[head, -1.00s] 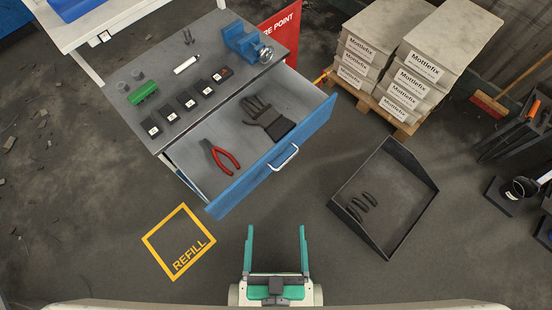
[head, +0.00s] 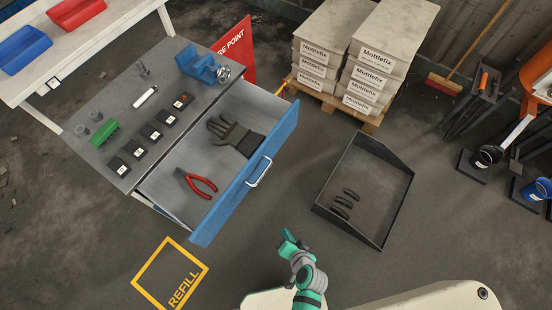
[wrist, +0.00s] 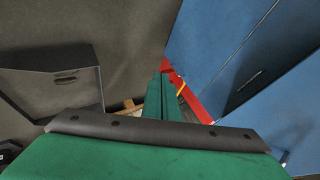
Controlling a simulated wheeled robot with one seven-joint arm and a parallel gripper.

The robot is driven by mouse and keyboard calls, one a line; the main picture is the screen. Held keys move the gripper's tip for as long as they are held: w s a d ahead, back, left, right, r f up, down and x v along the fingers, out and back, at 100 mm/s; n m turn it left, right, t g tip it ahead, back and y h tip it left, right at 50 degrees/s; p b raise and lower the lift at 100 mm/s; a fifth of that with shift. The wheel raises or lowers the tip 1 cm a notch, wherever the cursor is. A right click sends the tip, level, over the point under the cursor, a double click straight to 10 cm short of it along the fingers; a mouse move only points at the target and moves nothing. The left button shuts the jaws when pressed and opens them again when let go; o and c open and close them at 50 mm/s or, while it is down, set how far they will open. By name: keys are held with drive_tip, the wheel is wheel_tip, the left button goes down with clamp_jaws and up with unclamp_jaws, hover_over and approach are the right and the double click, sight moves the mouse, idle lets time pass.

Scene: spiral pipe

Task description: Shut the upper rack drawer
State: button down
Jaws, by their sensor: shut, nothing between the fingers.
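The upper rack drawer (head: 235,190) is pulled well out of the grey-topped rack (head: 122,165). It has a blue front with a pale bar handle (head: 259,172). Red-handled pliers (head: 200,184) and a dark glove (head: 236,136) lie inside it. My gripper (head: 287,238) is in front of the drawer, below and right of the handle, apart from the front in the head view. In the wrist view its green fingers (wrist: 163,100) are together and empty, with blue panels (wrist: 225,60) to their right.
A black tray (head: 368,190) with several dark curved pieces lies on the floor at right. Stacked Mottlefix boxes (head: 360,75) stand on a pallet behind. A yellow REFILL frame (head: 152,292) marks the floor at lower left. Bare floor lies between drawer and tray.

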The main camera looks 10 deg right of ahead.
drive_tip(key=w+d+m+y, duration=0.2)
drive_tip(key=w+y, duration=0.1)
drive_tip(key=w, duration=0.4)
drive_tip(key=n+t+y, duration=0.2)
drive_tip(key=t+y, duration=0.2)
drive_tip(key=y, duration=0.4)
approach(268, 155)
drive_tip(key=x, duration=0.4)
drive_tip(key=shift+w+a+r, duration=0.15)
drive_tip(key=shift+a+r, duration=0.1)
drive_tip(key=shift+a, duration=0.15)
drive_tip(key=shift+x, duration=0.85)
